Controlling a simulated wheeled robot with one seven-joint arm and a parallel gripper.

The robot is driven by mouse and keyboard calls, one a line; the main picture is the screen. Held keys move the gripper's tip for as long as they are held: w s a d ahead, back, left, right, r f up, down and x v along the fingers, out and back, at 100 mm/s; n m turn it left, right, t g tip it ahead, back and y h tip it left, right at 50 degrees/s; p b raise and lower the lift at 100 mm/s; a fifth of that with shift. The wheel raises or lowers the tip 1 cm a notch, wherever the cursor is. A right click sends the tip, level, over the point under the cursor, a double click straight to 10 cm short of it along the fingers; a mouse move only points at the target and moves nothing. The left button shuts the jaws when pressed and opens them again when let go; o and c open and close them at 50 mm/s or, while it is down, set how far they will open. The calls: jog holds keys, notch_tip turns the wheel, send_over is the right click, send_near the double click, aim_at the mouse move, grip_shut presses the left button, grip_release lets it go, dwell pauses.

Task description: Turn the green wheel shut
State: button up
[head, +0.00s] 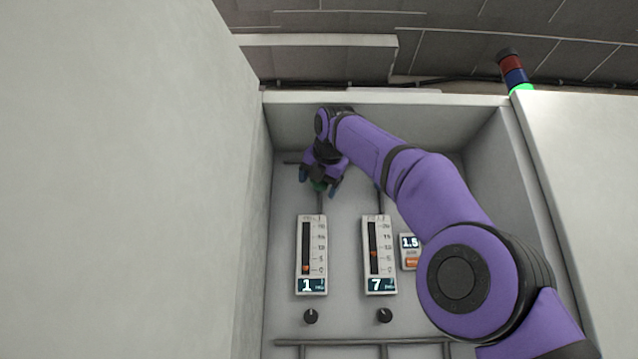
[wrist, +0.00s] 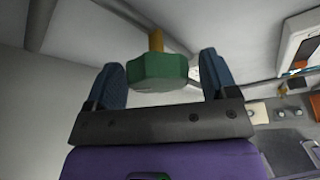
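The green wheel (wrist: 158,72) is a faceted knob on a brass-coloured stem in the wrist view. My gripper (wrist: 165,80) has its two blue fingertips on either side of the wheel. In the head view my gripper (head: 319,185) is at the upper left of the recess, above the left gauge. Only a small dark green part of the wheel (head: 320,185) shows there between the fingers.
Below my gripper are a left gauge (head: 311,255) reading 1 and a right gauge (head: 379,255) reading 7. A small display (head: 410,242) reads 1.5. Black knobs (head: 310,316) sit below the gauges. Recess walls and a pipe (head: 360,342) bound the space.

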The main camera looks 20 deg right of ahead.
jog(key=shift+s+r, duration=0.15)
jog(key=shift+s, duration=0.2)
jog(key=s+a, duration=0.1)
jog(key=s, duration=1.1)
jog(key=shift+s+a, duration=0.15)
jog(key=shift+a, duration=0.05)
jog(key=shift+o, duration=0.3)
